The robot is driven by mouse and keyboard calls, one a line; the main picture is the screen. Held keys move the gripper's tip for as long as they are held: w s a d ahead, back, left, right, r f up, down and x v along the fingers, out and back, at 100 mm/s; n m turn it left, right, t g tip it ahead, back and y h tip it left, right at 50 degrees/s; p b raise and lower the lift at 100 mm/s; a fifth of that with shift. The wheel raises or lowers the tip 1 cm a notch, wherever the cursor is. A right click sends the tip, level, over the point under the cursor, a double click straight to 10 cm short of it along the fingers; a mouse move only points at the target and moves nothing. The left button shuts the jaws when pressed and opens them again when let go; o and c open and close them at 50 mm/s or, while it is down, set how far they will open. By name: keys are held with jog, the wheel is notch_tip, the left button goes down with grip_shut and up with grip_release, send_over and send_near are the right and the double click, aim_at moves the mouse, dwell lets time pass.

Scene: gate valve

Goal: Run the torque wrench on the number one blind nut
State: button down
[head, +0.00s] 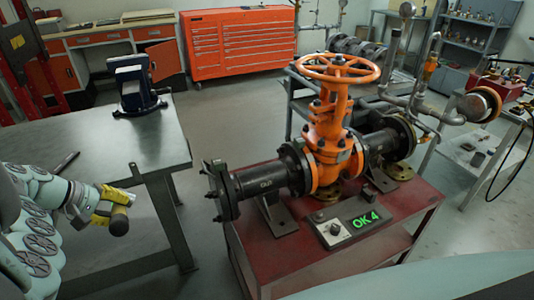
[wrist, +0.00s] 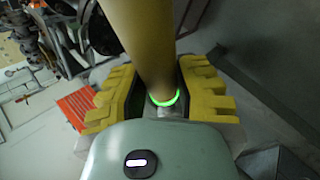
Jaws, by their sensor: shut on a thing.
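My gripper (head: 108,207) is at the left of the head view, over the floor beside the grey table. Its yellow fingers are shut on a yellow cylindrical tool, which seems to be the torque wrench (head: 119,220). In the wrist view the wrench (wrist: 150,40) stands between the fingers, with a lit green ring near its base. Its working end is not clear. The orange gate valve (head: 330,130) sits on a black pipe on the red bench. The dark blind flange (head: 222,190) closes the pipe's left end, well apart from my gripper. Its nuts are too small to number.
The grey table (head: 120,140) carries a vise (head: 137,85) and a dark pen-like item (head: 66,162). Open floor lies between table and bench.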

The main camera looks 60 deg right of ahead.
jog(key=s+d+f+n+g+h+b, duration=0.1)
jog(key=s+d+f+n+h+b, duration=0.3)
jog(key=s+d+h, duration=0.3)
jog(key=s+d, duration=0.2)
jog(key=s, duration=0.1)
jog(key=shift+d+h+b, duration=0.25)
jog(key=shift+h+b, duration=0.05)
jog(key=shift+h, duration=0.1)
jog(key=shift+a, duration=0.1)
jog(key=shift+s, duration=0.15)
jog(key=shift+s+d+p, duration=0.3)
jog(key=shift+s+d, duration=0.2)
jog(key=shift+d, duration=0.3)
jog(key=shift+s+d+p, duration=0.25)
jog(key=shift+s+d, duration=0.2)
jog(key=shift+d, duration=0.45)
jog(key=shift+s+d, duration=0.4)
jog(key=shift+d, duration=0.3)
jog(key=shift+s+d, duration=0.4)
jog(key=shift+d, duration=0.25)
jog(key=shift+s+d+p, duration=0.2)
jog(key=shift+d+p, duration=0.1)
dwell(1.4)
